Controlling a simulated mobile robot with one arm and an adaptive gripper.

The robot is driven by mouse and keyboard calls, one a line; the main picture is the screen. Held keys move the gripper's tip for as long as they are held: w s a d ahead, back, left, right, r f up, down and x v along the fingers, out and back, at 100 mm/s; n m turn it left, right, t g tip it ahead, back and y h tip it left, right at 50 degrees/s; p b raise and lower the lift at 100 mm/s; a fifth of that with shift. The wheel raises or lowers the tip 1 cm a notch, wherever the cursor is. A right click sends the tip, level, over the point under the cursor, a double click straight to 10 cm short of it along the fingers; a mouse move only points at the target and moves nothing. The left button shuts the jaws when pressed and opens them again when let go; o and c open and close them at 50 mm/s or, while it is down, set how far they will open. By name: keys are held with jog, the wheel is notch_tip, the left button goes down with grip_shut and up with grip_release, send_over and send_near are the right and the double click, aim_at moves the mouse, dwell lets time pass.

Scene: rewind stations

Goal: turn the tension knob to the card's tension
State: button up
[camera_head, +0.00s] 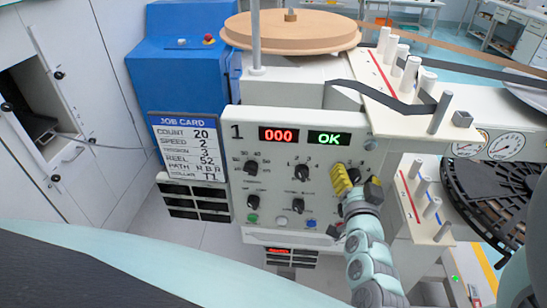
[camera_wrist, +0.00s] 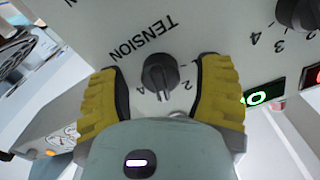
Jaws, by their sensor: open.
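The job card (camera_head: 187,147) at the left of the panel reads tension 3. The tension knob (camera_wrist: 160,76) is dark and sits under the printed word TENSION in the wrist view; a 2 shows beside it, but its exact setting is hard to tell. In the head view the knob is mostly hidden behind my gripper (camera_head: 357,184). My gripper (camera_wrist: 160,82) is open, with one yellow finger on each side of the knob and a visible gap to both.
The control panel (camera_head: 270,185) carries several other knobs, a red 000 display (camera_head: 278,135) and a green OK display (camera_head: 328,138). Buttons line its lower edge. Pegs (camera_head: 440,112) and a dark web stand above right. A wooden reel (camera_head: 290,32) is on top.

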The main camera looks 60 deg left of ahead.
jog(key=shift+s, duration=0.1)
jog(key=shift+c, duration=0.3)
grip_shut()
jog(key=shift+f, duration=0.1)
jog(key=shift+f+b, duration=0.15)
jog(key=shift+b, duration=1.1)
jog(key=shift+m+b, duration=0.4)
jog(key=shift+b, duration=0.45)
jog(key=shift+r, duration=0.3)
jog(key=shift+o, duration=0.3)
grip_release()
